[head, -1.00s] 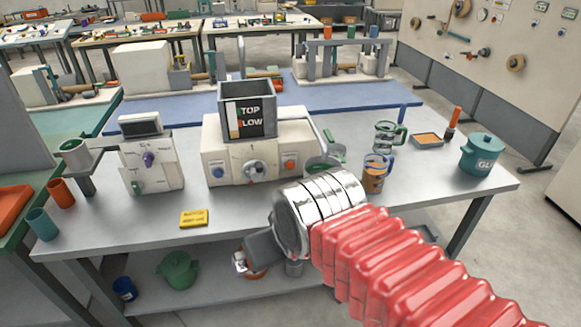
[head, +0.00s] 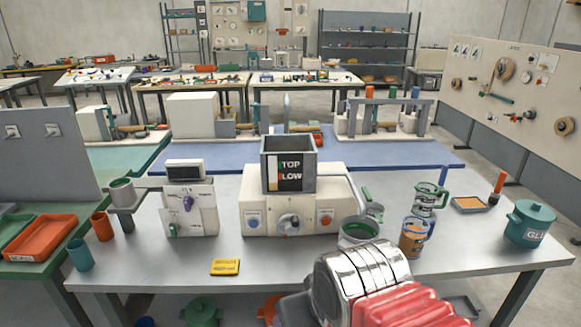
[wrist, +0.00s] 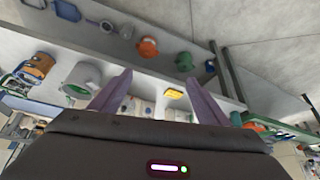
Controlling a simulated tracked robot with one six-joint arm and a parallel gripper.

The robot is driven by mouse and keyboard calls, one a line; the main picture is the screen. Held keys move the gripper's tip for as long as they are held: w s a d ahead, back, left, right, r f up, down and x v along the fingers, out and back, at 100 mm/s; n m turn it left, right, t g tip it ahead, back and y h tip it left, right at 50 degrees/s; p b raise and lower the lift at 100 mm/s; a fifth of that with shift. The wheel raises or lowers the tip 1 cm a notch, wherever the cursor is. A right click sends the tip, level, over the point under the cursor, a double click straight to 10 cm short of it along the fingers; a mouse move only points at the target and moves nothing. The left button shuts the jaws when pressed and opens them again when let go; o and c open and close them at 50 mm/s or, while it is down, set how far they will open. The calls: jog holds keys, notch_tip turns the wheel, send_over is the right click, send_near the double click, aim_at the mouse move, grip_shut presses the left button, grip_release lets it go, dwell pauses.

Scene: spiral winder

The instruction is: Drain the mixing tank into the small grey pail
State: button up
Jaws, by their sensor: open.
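The mixing tank is probably the open grey box (head: 289,165) marked TOP and LOW on the cream machine (head: 290,212), which has a central knob (head: 289,222). A grey pail (head: 358,236) with a green inside stands on the bench at the machine's front right, partly behind my arm; it seems to show in the wrist view (wrist: 80,80). A smaller grey vessel (head: 121,192) sits on a bracket at left; I cannot tell which is the small pail. My gripper (wrist: 160,95) is open and empty, its purple fingers apart. In the head view my arm hides its fingers.
An amber-filled jug (head: 413,238), a clear jug (head: 427,200), an orange tray (head: 469,204) and a teal pot (head: 529,222) stand at right. A yellow label (head: 225,267) lies at the front. A dosing unit (head: 188,208) stands left. The front left is mostly clear.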

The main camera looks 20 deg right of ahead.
grip_shut()
dwell(0.7)
dwell(0.4)
